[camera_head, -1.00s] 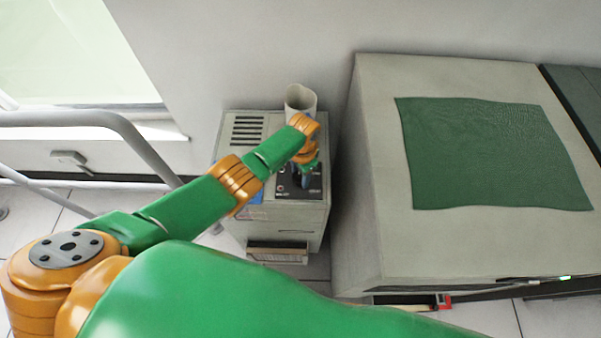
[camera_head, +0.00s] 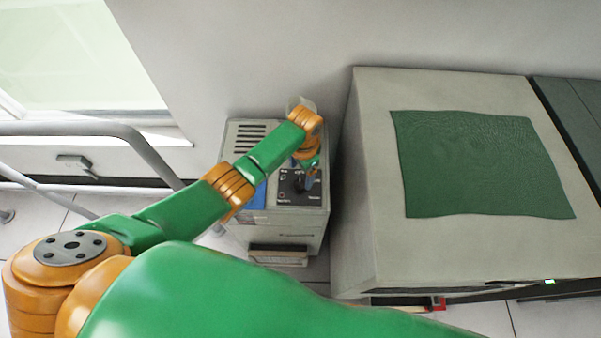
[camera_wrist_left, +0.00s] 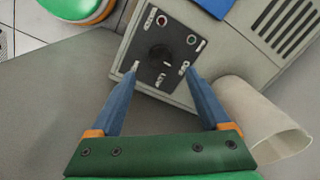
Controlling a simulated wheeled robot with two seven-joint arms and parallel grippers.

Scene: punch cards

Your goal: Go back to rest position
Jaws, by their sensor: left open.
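My left arm reaches in from the left in the head view, over a small beige machine (camera_head: 262,215). My left gripper (camera_head: 311,182) is above the machine's black control panel (camera_head: 296,194). In the left wrist view my left gripper (camera_wrist_left: 160,72) has its two blue fingers spread wide with nothing between them. The panel (camera_wrist_left: 172,62), with a dark round knob (camera_wrist_left: 160,57) and several small switches, lies beyond the fingertips. I cannot tell whether the fingertips touch it. My right gripper is out of view.
A white cylinder (camera_wrist_left: 262,125) stands beside the right finger in the wrist view. A large grey cabinet (camera_head: 360,180) with a green cloth (camera_head: 480,160) stands to the right. A metal railing (camera_head: 150,150) is at the left. A card tray (camera_head: 278,256) juts from the machine's front.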

